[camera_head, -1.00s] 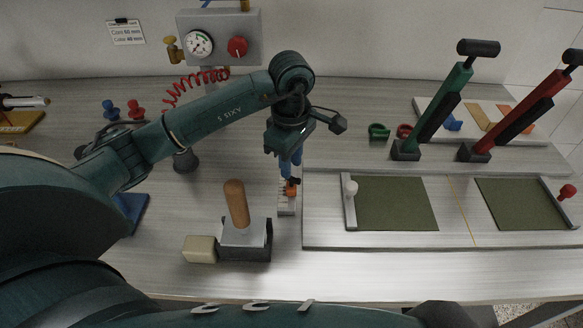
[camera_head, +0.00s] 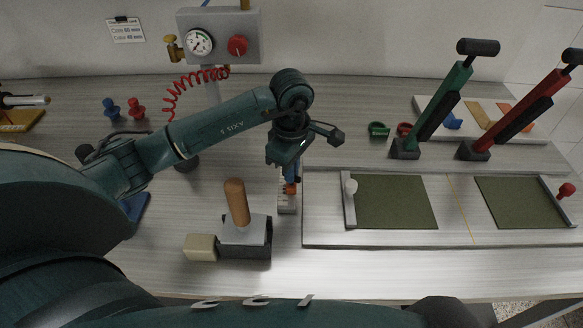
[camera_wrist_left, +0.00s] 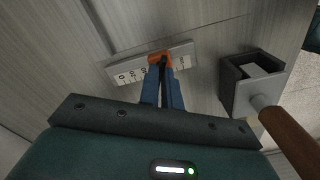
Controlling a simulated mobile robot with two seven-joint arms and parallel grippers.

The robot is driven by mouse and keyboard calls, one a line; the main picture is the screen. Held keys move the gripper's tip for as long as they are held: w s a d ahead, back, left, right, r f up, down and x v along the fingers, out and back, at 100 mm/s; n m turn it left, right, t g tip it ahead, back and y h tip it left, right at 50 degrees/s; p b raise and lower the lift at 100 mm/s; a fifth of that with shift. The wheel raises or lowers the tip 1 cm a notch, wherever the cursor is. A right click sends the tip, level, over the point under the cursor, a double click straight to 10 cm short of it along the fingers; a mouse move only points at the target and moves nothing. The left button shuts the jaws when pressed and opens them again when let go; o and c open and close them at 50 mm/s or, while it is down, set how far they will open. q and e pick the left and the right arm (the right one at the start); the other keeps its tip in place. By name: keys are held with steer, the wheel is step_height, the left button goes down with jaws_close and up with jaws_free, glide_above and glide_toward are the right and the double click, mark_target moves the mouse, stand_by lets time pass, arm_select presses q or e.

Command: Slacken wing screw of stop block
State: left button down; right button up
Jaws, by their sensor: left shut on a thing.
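The stop block (camera_head: 286,206) is a small pale piece on the table, left of the fixture board. In the left wrist view it is a light bar (camera_wrist_left: 130,77) with a printed number scale. Its orange wing screw (camera_head: 291,188) sits at the bar and also shows in the left wrist view (camera_wrist_left: 154,58). My left gripper (camera_wrist_left: 162,66) points down with its blue fingers shut on the wing screw. The fingers hide part of the screw and of the scale, so its angle is hard to tell. My right gripper is not in view.
A grey holder (camera_head: 247,232) with an upright wooden handle (camera_head: 237,203) stands close left of the block, beside a beige block (camera_head: 201,248). The board with green mats (camera_head: 395,203) lies to the right. Green (camera_head: 436,112) and red (camera_head: 523,112) levers stand behind it.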

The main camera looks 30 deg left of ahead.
arm_select(q)
steer(key=shift+f+n+b, duration=0.1)
steer(key=shift+n+b, duration=0.5)
steer(key=shift+n, duration=0.2)
steer(key=shift+n+b, duration=0.4)
steer(key=shift+n, duration=0.8)
steer(key=c, duration=1.6)
jaws_free()
step_height(320, 180, up, 14)
steer(key=shift+f+b, duration=0.25)
steer(key=shift+b, duration=0.05)
steer(key=shift+f, duration=0.1)
